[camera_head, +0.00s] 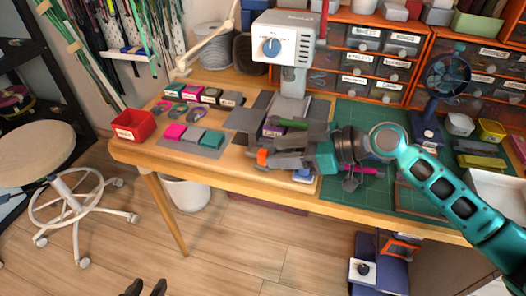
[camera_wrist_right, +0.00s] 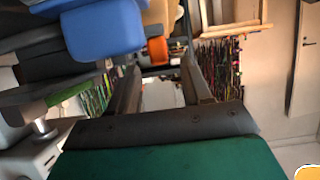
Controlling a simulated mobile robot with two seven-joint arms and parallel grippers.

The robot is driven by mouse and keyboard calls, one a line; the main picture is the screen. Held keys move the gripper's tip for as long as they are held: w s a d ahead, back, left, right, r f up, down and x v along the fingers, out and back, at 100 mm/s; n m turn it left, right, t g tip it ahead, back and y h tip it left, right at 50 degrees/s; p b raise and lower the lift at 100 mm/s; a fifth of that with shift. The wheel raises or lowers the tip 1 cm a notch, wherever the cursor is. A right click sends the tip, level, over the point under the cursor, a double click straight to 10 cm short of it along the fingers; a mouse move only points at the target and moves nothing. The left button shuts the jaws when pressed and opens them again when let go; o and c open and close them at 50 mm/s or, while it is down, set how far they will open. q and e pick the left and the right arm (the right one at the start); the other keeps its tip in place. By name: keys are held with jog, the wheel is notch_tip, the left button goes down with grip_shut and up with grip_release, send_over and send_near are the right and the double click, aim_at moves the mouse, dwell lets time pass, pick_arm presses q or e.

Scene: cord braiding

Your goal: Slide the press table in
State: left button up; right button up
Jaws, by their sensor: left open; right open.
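The white press (camera_head: 288,45) with a blue dial stands at the back of the wooden table. Grey plates, which look like the press table (camera_head: 290,108), lie below and in front of its head. An orange knob (camera_head: 262,157) shows at the front of this stack. My right gripper (camera_head: 268,153) is at the front of the stack, close to the knob. In the right wrist view its jaws (camera_wrist_right: 160,75) are apart, with the orange knob (camera_wrist_right: 157,50) beyond and between the tips; contact cannot be told. Two dark tips of my left gripper (camera_head: 145,287) show at the bottom edge, apart and empty, over the floor.
A blue block (camera_wrist_right: 103,28) is close beside the right jaws. A red bin (camera_head: 133,125) and pink, grey and green pieces (camera_head: 193,137) lie on the left. A green mat (camera_head: 355,115), a fan (camera_head: 445,75) and drawers (camera_head: 365,45) are on the right and back.

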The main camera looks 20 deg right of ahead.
aim_at(268, 152)
jog(key=shift+x, duration=2.4)
jog(key=shift+c, duration=0.2)
jog(key=shift+w, duration=0.1)
grip_shut()
